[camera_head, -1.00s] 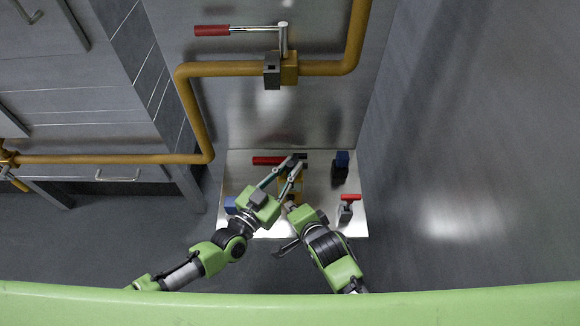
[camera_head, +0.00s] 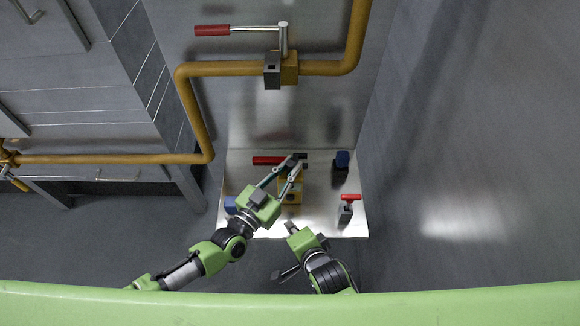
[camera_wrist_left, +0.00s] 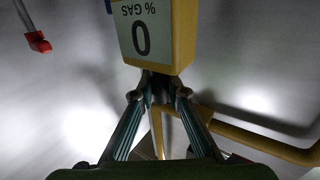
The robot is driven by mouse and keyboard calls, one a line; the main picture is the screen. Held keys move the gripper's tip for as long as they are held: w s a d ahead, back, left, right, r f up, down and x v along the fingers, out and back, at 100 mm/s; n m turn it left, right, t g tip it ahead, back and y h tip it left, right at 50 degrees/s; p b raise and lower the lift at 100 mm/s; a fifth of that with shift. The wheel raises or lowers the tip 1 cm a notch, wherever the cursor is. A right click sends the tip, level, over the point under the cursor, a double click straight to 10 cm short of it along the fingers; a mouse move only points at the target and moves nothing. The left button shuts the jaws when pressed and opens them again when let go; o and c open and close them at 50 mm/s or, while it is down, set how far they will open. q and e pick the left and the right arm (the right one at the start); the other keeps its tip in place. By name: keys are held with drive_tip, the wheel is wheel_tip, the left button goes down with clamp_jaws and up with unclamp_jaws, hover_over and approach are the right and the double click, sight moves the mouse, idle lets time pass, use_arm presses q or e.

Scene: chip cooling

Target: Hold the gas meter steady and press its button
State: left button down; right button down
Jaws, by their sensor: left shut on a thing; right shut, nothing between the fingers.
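The yellow gas meter (camera_head: 293,197) is over the shiny metal tray (camera_head: 320,225) in the head view, partly covered by my left arm. In the left wrist view the gas meter (camera_wrist_left: 184,35) shows its pale screen, reading "0" and "% GAS" upside down. My left gripper (camera_head: 294,166) is shut on the meter. Its fingers (camera_wrist_left: 158,84) meet at the meter's near edge in the wrist view. My right gripper (camera_head: 290,226) is shut and empty, just below the meter in the picture and apart from it. I cannot make out the button.
A red-handled tool (camera_head: 267,160), a blue-and-black item (camera_head: 341,166), a red-topped tool (camera_head: 348,208) and a blue object (camera_head: 231,204) are around the tray. A yellow pipe (camera_head: 225,69) with a red-handled valve (camera_head: 212,30) runs along the wall. Open floor (camera_head: 450,200) lies right.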

use_arm(q)
drive_tip(key=shift+f, duration=0.1)
drive_tip(key=c, duration=1.9)
unclamp_jaws()
